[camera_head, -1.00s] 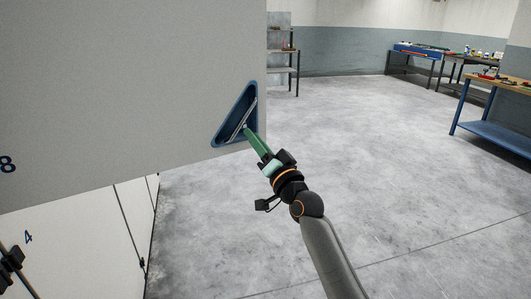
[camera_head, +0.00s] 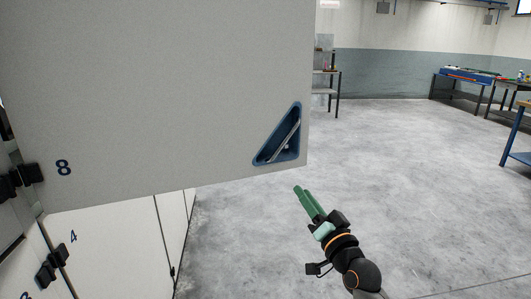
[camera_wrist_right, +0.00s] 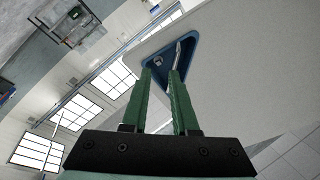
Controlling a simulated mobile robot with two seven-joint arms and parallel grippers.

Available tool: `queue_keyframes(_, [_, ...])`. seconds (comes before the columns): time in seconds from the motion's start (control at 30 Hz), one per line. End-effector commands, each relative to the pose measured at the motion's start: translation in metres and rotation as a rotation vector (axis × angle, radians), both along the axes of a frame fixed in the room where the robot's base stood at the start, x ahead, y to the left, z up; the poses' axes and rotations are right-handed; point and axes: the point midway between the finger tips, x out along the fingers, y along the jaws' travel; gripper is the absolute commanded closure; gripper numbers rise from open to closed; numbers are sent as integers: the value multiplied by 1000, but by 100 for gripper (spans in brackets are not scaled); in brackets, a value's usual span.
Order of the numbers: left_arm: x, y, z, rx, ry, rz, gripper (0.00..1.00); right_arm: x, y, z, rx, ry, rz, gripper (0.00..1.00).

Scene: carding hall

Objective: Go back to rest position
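My right gripper (camera_head: 308,203) has green fingers. In the head view it is over the floor, below and to the right of the triangular blue recessed handle (camera_head: 262,156), apart from it. In the right wrist view the two fingers (camera_wrist_right: 161,75) stand apart with nothing held between them. The handle also shows beyond the fingertips there (camera_wrist_right: 187,50). It is set in the lower right corner of a big pale door marked 8 (camera_head: 170,100), which stands swung out. My left gripper is not in view.
Pale lower doors (camera_head: 130,235), one marked 4, lie below the open door, with black fittings (camera_head: 48,268) at left. A grey shelf rack (camera_head: 330,92) and workbenches (camera_head: 470,78) stand far back. The concrete floor (camera_head: 420,170) between is wide and clear.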

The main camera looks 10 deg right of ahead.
Motion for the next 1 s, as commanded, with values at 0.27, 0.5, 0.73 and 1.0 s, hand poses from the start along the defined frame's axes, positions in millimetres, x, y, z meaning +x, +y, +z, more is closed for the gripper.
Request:
queue_keyframes(0.27, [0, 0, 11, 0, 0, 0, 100, -89, 2, -182, -304, 311, -19, 73])
queue_keyframes(0.5, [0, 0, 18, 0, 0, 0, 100, -212, 2, -300, -574, 560, 45, 73])
queue_keyframes(0.73, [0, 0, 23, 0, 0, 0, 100, -311, 0, -353, -751, 711, 130, 73])
queue_keyframes(1.0, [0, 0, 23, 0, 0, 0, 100, -338, 0, -364, -799, 747, 157, 73])
